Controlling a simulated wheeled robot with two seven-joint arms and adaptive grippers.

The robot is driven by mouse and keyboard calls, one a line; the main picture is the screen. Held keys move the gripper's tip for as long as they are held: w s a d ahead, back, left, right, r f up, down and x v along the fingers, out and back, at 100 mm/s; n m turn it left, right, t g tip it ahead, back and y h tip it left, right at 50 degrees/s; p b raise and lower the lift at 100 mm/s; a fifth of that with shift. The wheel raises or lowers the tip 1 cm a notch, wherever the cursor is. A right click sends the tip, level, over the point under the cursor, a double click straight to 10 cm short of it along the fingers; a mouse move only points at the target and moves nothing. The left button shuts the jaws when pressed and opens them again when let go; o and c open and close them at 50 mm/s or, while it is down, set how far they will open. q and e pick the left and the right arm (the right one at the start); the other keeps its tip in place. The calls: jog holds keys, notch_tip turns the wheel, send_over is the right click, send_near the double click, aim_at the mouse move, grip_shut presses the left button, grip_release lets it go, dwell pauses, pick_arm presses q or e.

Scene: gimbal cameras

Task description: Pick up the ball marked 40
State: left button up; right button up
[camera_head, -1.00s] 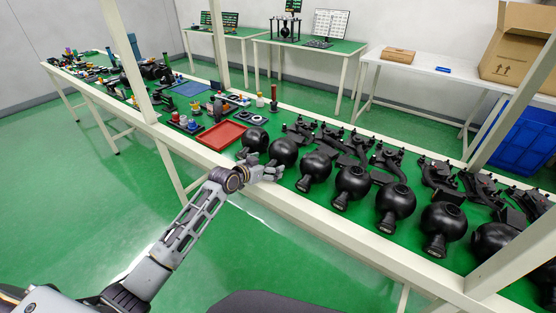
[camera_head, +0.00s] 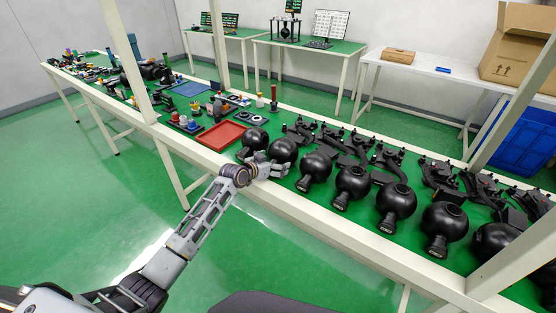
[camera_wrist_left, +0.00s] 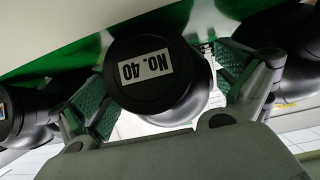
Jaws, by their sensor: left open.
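The ball marked 40 (camera_wrist_left: 145,72) is black, and its neck end with a white "No. 40" label faces the left wrist camera. It lies between the two spread green-padded fingers of my left gripper (camera_wrist_left: 168,97), which is open. In the head view, my left gripper (camera_head: 268,167) is at the near edge of the table, at the black ball (camera_head: 283,150) second from the left in the row; its lower part is hidden by the gripper. Whether the fingers touch the ball cannot be told. My right gripper is not in view.
Another black ball (camera_head: 256,138) stands close on the left, and one (camera_head: 316,166) on the right. Several more continue rightward. A red tray (camera_head: 222,134) lies to the left. Black bracket parts (camera_head: 352,147) lie behind the balls. A white post (camera_head: 508,100) rises at right.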

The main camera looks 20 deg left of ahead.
aim_at(281, 143)
pick_arm(q)
jog(key=c, duration=2)
jog(key=shift+r, duration=0.2)
jog(key=shift+r, duration=0.6)
notch_tip(281, 143, up, 7)
jog(key=shift+p, duration=0.5)
jog(key=shift+r, duration=0.8)
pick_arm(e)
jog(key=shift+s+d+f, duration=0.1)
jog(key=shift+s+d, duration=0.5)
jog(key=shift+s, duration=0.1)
